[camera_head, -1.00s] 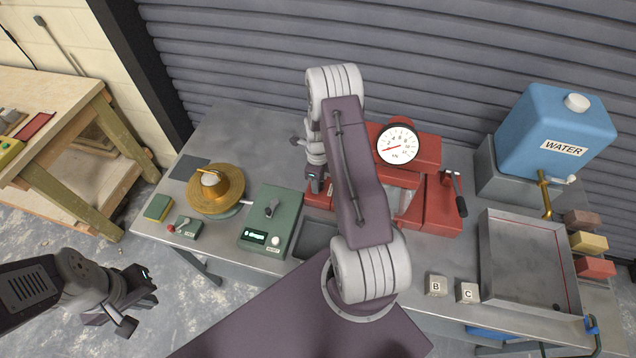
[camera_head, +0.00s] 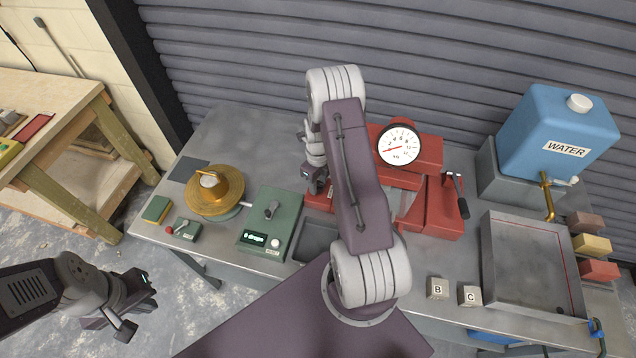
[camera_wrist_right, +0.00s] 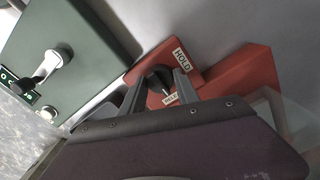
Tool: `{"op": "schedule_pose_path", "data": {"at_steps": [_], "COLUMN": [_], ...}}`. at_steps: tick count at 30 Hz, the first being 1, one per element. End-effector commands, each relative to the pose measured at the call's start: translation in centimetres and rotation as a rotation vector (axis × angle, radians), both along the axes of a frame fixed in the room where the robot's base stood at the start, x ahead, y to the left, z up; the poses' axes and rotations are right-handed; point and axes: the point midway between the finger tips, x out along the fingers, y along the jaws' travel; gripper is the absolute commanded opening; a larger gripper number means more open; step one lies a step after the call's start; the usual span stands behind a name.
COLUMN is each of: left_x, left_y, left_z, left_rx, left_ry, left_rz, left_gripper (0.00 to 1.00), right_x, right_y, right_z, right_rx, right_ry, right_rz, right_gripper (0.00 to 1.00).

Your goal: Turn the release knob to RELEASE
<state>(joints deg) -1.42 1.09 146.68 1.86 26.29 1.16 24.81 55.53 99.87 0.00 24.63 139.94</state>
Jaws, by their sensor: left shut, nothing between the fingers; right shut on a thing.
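The black release knob (camera_wrist_right: 159,78) sits on a red plate (camera_wrist_right: 192,75) of the red machine in the right wrist view. A HOLD label (camera_wrist_right: 181,60) lies above and right of it. A second label (camera_wrist_right: 170,98) below the knob is small and partly cut off. My right gripper (camera_wrist_right: 160,82) is shut on the knob, one finger on each side. I cannot tell where the knob's pointer aims. In the head view my right gripper (camera_head: 313,187) hides the knob. My left gripper (camera_head: 138,306) is shut and empty, off the table's front left.
The red machine carries a dial gauge (camera_head: 399,145) and a black-handled lever (camera_head: 457,192). A green box (camera_head: 272,222) with a display stands left of my right gripper. Cubes B (camera_head: 437,288) and C (camera_head: 469,295), a metal tray (camera_head: 527,262) and a blue water tank (camera_head: 556,132) are rightward.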

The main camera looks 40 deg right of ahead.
Motion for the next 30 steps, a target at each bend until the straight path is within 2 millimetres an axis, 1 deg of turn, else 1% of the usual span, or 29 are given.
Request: {"op": "schedule_pose_path", "data": {"at_steps": [5,6,8,16,19,20,23,27,30], "left_x": [0.0,0.0,0.0,0.0,0.0,0.0,0.0,0.0,0.0], "left_y": [0.0,0.0,0.0,0.0,0.0,0.0,0.0,0.0,0.0], "left_z": [0.0,0.0,0.0,0.0,-0.3,-0.4,-1.0,-1.7,-1.9], "left_rx": [0.0,0.0,0.0,0.0,0.0,0.0,0.0,0.0,0.0], "left_ry": [0.0,0.0,0.0,0.0,0.0,0.0,0.0,0.0,0.0], "left_rz": [0.0,0.0,0.0,0.0,0.0,0.0,0.0,0.0,0.0], "left_gripper": [0.0,0.0,0.0,0.0,0.0,0.0,0.0,0.0,0.0], "right_x": [0.1,0.1,0.1,0.0,0.1,0.1,0.2,0.2,0.2], "right_y": [-0.1,-0.1,-0.1,0.0,-0.1,-0.1,-0.1,-0.1,-0.1], "right_z": [0.1,0.1,0.1,0.0,0.6,1.0,3.1,6.2,7.9], "right_rx": [-0.001,-0.001,-0.001,-0.001,-0.002,-0.002,-0.004,-0.003,-0.003], "right_ry": [-0.003,-0.003,-0.003,-0.001,-0.004,-0.004,-0.008,-0.007,-0.005], "right_rz": [-0.001,-0.001,-0.001,0.0,0.0,0.0,0.0,0.0,0.0], "right_gripper": [0.0,0.43,0.59,0.59,0.59,0.59,0.59,0.59,0.59]}}
